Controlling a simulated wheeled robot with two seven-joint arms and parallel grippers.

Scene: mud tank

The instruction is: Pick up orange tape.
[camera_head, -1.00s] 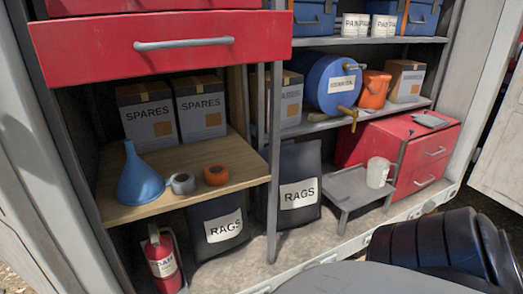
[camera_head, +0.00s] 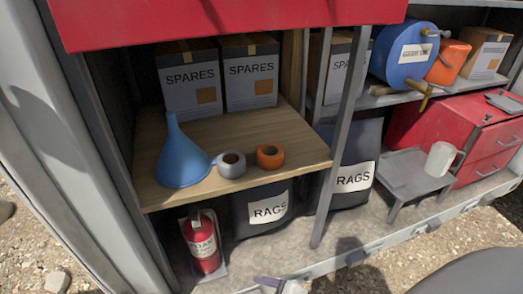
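The orange tape (camera_head: 270,157) is a small roll lying flat on the wooden shelf (camera_head: 235,133), near its front right. A grey tape roll (camera_head: 231,165) lies just to its left. Left of that stands a blue funnel (camera_head: 181,155), wide end down. Nothing covers the orange tape. Neither of my grippers can be clearly made out. A small purplish-grey piece shows at the bottom edge, too cut off to identify.
Two SPARES boxes (camera_head: 192,80) stand behind the tapes. A red drawer front (camera_head: 230,20) overhangs the shelf, and a grey post (camera_head: 340,120) stands at its right. A fire extinguisher (camera_head: 202,243) and a RAGS bag (camera_head: 260,209) are below. The space in front of the shelf looks clear.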

